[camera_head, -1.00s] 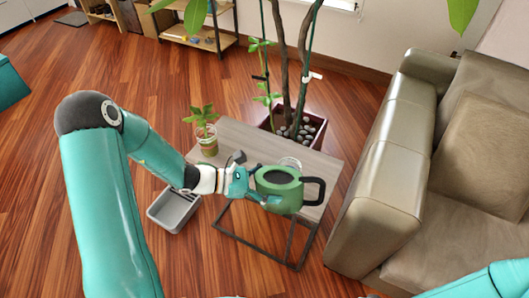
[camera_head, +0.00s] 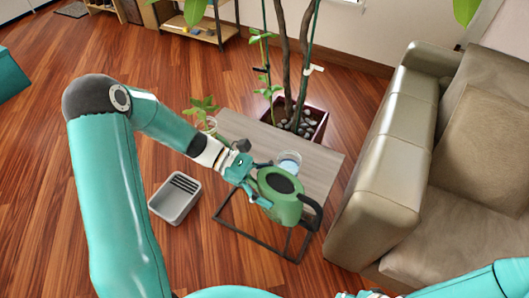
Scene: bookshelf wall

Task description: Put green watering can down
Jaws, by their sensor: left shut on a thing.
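The green watering can (camera_head: 281,207) has a dark opening on top and a black handle on its right side. It is tilted, over the front right part of the small wooden side table (camera_head: 258,135). My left gripper (camera_head: 254,191) is shut on the can's left side. I cannot tell whether the can's base touches the tabletop. Only a sliver of my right gripper (camera_head: 347,294) shows at the bottom edge, too little to tell its state.
A clear glass (camera_head: 289,162) stands on the table behind the can. A small potted plant (camera_head: 204,108) is at the table's left, partly behind my arm. A grey tray (camera_head: 175,200) lies on the floor. A beige sofa (camera_head: 387,165) stands close on the right. A planter (camera_head: 317,115) is behind.

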